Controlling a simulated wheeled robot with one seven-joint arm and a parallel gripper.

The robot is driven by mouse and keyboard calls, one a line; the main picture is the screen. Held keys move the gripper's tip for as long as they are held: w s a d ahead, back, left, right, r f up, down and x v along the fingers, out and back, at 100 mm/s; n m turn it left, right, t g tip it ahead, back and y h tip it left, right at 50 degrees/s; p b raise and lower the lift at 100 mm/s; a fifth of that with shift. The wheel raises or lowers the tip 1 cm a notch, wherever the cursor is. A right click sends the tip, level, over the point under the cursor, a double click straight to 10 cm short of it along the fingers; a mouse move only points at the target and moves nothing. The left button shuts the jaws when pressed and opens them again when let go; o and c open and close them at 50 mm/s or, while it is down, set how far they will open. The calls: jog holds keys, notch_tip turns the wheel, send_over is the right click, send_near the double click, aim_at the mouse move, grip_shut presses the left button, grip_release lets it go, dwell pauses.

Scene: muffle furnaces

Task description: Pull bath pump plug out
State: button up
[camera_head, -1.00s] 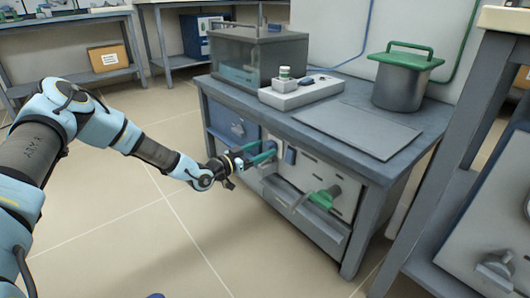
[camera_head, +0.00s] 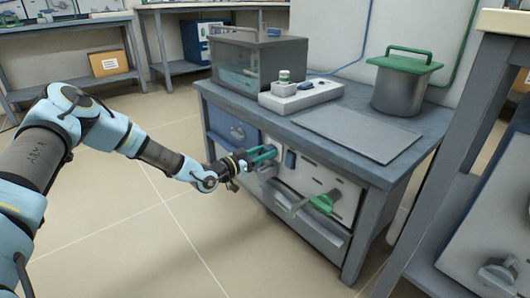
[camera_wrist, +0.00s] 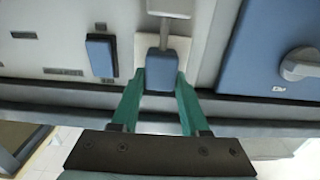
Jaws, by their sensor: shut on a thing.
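My gripper (camera_head: 264,154) is at the front panel of the bench cabinet. In the wrist view, its two green fingers (camera_wrist: 160,88) are shut on a blue plug (camera_wrist: 161,68), one on each side. This plug sits in front of a pale socket plate; I cannot tell whether there is a gap between them. A second blue plug or block (camera_wrist: 100,56) is on the panel to its left, and it also shows in the head view (camera_head: 290,160). No label reads clearly enough to tell which is the bath pump's.
A green handle (camera_head: 325,202) sticks out of the panel right of my gripper. Floor in front is clear.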

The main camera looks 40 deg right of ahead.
grip_shut()
dwell(0.7)
